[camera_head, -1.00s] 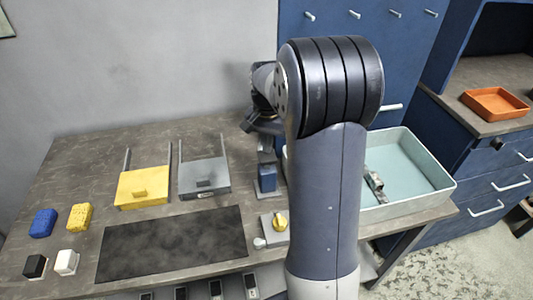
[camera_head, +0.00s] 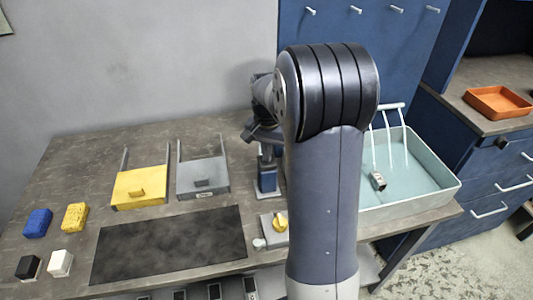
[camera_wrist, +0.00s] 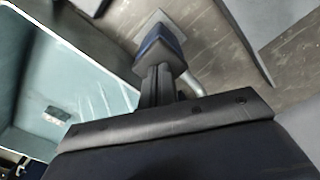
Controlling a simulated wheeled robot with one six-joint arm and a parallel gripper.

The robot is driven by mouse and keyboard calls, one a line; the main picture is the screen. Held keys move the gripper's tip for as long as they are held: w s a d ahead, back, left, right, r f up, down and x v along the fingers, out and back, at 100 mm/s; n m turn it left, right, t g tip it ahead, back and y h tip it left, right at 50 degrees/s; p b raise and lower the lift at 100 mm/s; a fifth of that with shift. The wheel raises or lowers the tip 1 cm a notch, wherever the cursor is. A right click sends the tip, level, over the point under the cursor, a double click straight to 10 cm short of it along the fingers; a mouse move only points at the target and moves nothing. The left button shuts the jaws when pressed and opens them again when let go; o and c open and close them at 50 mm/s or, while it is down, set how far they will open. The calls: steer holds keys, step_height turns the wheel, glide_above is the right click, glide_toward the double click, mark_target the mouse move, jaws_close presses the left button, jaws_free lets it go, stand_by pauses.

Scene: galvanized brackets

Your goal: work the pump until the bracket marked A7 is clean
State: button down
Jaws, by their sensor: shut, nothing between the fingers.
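The blue-bodied pump (camera_head: 267,178) stands on the table left of the basin; it also shows in the wrist view (camera_wrist: 158,44). My gripper (camera_head: 264,139) is at the top of the pump, partly hidden by my arm. In the wrist view its fingers (camera_wrist: 159,80) are shut with nothing between them, and their tips meet or overlap the pump; contact is hard to judge. A small grey bracket (camera_head: 378,181) lies in the pale basin (camera_head: 425,201), also seen in the wrist view (camera_wrist: 55,115). Its mark is unreadable.
A yellow-knobbed block (camera_head: 280,222) sits in front of the pump. Yellow (camera_head: 140,188) and grey (camera_head: 203,178) trays, a dark mat (camera_head: 168,245), sponges (camera_head: 75,217) and small cubes (camera_head: 60,262) occupy the left. An orange tray (camera_head: 497,102) rests on the right counter.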

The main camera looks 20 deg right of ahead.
steer(key=shift+r+p, duration=1.8)
steer(key=shift+r, duration=0.3)
steer(key=shift+f, duration=0.1)
steer(key=shift+f+b, duration=1.4)
steer(key=shift+f, duration=0.65)
steer(key=shift+r, duration=0.2)
steer(key=shift+r+p, duration=1.75)
steer(key=shift+r, duration=0.2)
